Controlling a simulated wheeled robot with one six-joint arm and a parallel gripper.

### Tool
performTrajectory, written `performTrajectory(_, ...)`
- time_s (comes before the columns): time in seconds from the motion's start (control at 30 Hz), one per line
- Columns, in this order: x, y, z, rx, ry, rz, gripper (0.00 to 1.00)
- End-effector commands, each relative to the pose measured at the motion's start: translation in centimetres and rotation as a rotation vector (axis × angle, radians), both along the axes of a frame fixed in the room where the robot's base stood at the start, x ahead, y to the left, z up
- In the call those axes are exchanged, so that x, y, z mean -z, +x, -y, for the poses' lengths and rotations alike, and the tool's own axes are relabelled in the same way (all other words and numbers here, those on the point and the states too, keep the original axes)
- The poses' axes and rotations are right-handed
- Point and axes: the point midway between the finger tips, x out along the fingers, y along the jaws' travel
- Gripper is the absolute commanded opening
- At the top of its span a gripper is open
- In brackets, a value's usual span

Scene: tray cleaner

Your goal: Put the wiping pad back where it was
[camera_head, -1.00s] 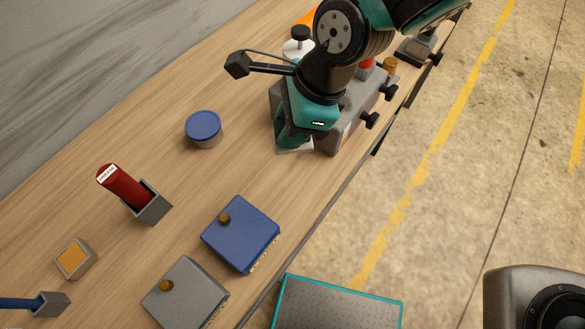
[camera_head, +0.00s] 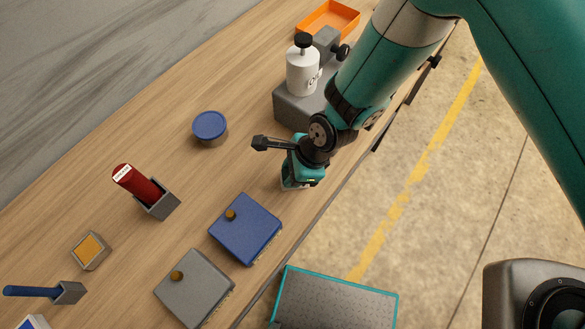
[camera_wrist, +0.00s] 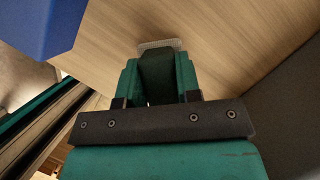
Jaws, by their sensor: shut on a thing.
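My gripper (camera_head: 299,178) hangs low near the table's front edge, just behind the blue box. It is shut on the wiping pad (camera_wrist: 160,44), whose pale, ribbed edge shows past the fingertips in the wrist view. A dark piece sits between the two green fingers (camera_wrist: 158,75). In the head view only a thin pale strip of the pad (camera_head: 293,187) shows under the gripper. Whether the pad touches the table I cannot tell.
The blue box (camera_head: 245,230) with a brown knob is close by; a grey one (camera_head: 195,288) stands nearer. A grey block with a white bottle (camera_head: 302,72), a blue-lidded tub (camera_head: 210,128) and a red item in a holder (camera_head: 138,184) also stand here. A teal-rimmed tray (camera_head: 335,298) lies in front.

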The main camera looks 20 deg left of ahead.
Motion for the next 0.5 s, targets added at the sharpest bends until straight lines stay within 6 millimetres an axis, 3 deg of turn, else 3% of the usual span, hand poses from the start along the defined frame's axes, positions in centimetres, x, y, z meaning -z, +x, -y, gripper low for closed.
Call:
performTrajectory(0.27,0.32,0.02,-0.02,0.000,0.001,0.000,0.02)
performTrajectory(0.3,0.21,0.02,-0.03,0.000,0.001,0.000,0.38)
performTrajectory(0.4,0.18,0.02,-0.03,0.000,0.001,0.000,0.57)
performTrajectory(0.5,0.17,0.02,-0.03,0.000,0.001,0.000,0.57)
